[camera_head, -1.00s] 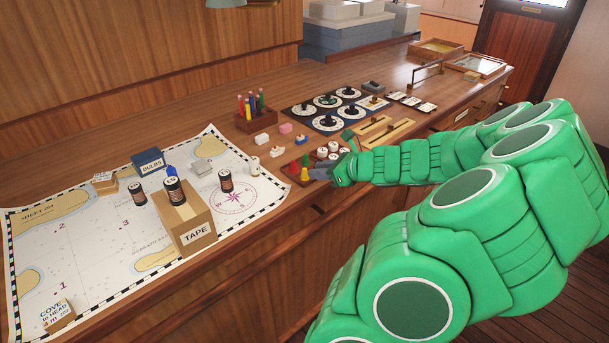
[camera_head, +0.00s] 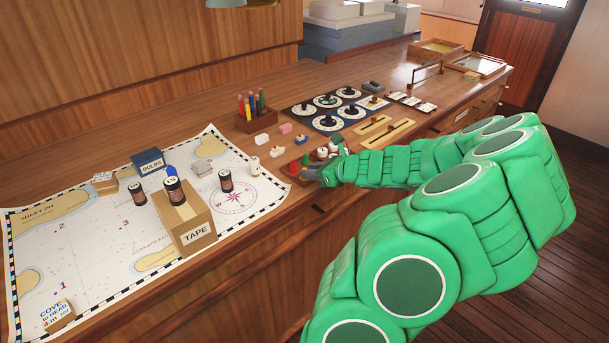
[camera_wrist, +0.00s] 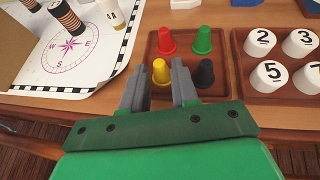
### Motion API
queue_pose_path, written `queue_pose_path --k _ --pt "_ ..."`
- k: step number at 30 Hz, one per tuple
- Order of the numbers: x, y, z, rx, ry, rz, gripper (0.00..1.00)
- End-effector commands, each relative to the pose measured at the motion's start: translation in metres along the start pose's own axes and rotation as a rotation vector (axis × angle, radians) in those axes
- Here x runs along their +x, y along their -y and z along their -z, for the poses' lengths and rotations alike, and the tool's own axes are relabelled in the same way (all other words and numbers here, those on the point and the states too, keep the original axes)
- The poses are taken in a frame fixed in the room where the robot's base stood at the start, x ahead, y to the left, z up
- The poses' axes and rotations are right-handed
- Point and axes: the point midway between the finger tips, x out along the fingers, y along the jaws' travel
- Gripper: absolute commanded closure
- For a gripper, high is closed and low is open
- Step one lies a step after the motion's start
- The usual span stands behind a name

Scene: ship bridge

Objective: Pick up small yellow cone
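The small yellow cone (camera_wrist: 161,71) stands on a square wooden tray (camera_wrist: 184,61) at the counter's front edge. In the wrist view, my gripper (camera_wrist: 158,77) is open, with one finger on each side of the yellow cone. I cannot tell whether the fingers touch it. A red cone (camera_wrist: 167,41) stands behind it, a green cone (camera_wrist: 203,41) behind right, and a black cone (camera_wrist: 205,73) to the right, close by the right finger. In the head view, my gripper (camera_head: 308,175) reaches the tray from the right and hides much of the yellow cone.
A second tray with numbered white pieces (camera_wrist: 265,76) lies to the right. A chart (camera_head: 95,235) with a TAPE box (camera_head: 190,222) and dark cylinders lies to the left. A pen holder (camera_head: 257,121) and dials (camera_head: 327,123) stand farther back.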

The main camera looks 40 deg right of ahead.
Motion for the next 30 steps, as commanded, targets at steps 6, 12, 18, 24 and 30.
queue_pose_path --k 6,12,18,24,30 --pt "0.015 0.0 0.0 -0.001 -0.001 0.0 0.71" --pt "0.017 0.0 0.0 0.0 -0.001 0.002 0.71" --pt "0.017 0.0 0.0 0.0 -0.001 0.002 0.85" --pt "0.017 0.0 0.0 0.0 -0.001 0.001 1.0" --pt "0.016 0.0 -0.001 -0.001 -0.001 0.001 1.0"
